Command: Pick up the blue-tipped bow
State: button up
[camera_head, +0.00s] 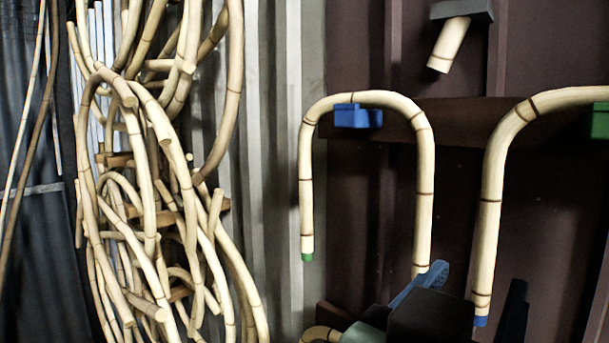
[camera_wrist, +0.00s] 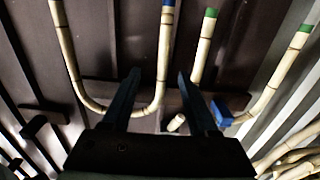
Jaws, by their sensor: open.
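The blue-tipped bow (camera_head: 490,200) is a pale cane bent into an upside-down U, hanging on the wall at the right of the head view. Its blue end (camera_head: 481,321) points down; its far leg is out of frame there. The wrist view shows the bow inverted (camera_wrist: 162,60), with both legs. My gripper (camera_head: 479,275) is open at the lower right of the head view. In the wrist view, the blue-ended leg appears between the open fingers of my gripper (camera_wrist: 159,72). I see no clear contact and cannot tell the depth gap.
A green-tipped bow (camera_head: 427,170) hangs close to the left, over a blue hook (camera_head: 358,117); its near leg runs behind one finger. A green hook (camera_head: 602,121) is at the right edge. A short cane (camera_head: 448,45) sits in a dark holder above. Tangled canes (camera_head: 150,190) hang at left.

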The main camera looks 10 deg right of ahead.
aim_at(487, 244)
jog(key=p+x, duration=0.1)
jog(key=x, duration=0.4)
jog(key=shift+w+d+r, duration=0.1)
jog(key=shift+w+d, duration=0.05)
jog(key=shift+d, duration=0.05)
jog(key=shift+w+d+r+p, duration=0.1)
jog(key=shift+w+d+p, duration=0.25)
jog(key=shift+w+p, duration=0.15)
jog(key=p+x, duration=0.2)
jog(key=x, duration=0.1)
jog(key=shift+w+r, duration=0.1)
jog(key=shift+w, duration=0.1)
jog(key=shift+w+d, duration=0.35)
grip_shut()
